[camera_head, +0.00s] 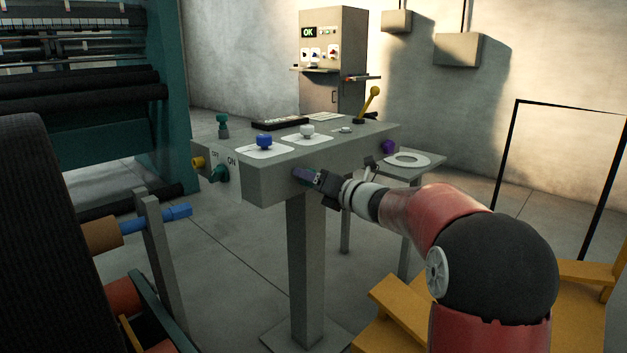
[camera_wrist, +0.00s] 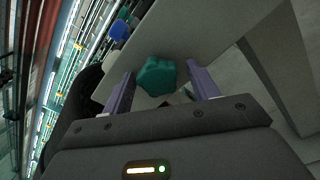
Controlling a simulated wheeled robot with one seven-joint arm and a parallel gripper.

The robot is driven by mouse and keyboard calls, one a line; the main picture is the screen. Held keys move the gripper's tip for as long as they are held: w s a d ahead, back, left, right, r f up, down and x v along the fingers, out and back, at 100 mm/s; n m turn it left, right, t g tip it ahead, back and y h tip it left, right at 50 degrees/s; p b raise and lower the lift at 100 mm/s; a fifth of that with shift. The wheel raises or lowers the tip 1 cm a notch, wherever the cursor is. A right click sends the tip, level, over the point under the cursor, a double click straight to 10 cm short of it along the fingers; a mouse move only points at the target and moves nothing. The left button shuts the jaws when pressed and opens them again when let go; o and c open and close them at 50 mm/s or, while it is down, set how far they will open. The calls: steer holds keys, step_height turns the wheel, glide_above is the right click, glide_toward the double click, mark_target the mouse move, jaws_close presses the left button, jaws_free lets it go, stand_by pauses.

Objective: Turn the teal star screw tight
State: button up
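The teal star screw (camera_wrist: 157,76) shows in the wrist view as a lobed knob on the grey face of the console (camera_head: 270,185). My gripper (camera_wrist: 160,72) is open, with one purple finger on each side of the screw and a visible gap on both sides. I cannot tell how far the fingertips reach past the knob. In the head view my gripper (camera_head: 305,175) is at the front face of the console, and the screw is not visible there; the fingers seem to cover it.
The console top carries a blue knob (camera_head: 264,142), a white knob (camera_head: 307,131) and a yellow-tipped lever (camera_head: 374,92). A teal switch (camera_head: 219,173) and a yellow knob (camera_head: 198,162) sit at its left end. A purple knob (camera_head: 389,146) is at the right. A small side table (camera_head: 425,172) stands beside it.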

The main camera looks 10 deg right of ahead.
stand_by(0.3)
steer(key=v, duration=0.3)
stand_by(0.3)
steer(key=n+b, duration=1.7)
steer(key=b, duration=0.1)
steer(key=shift+a+r, duration=0.1)
steer(key=shift+r, duration=0.05)
steer(key=shift+w+a, duration=0.1)
steer(key=shift+w, duration=0.05)
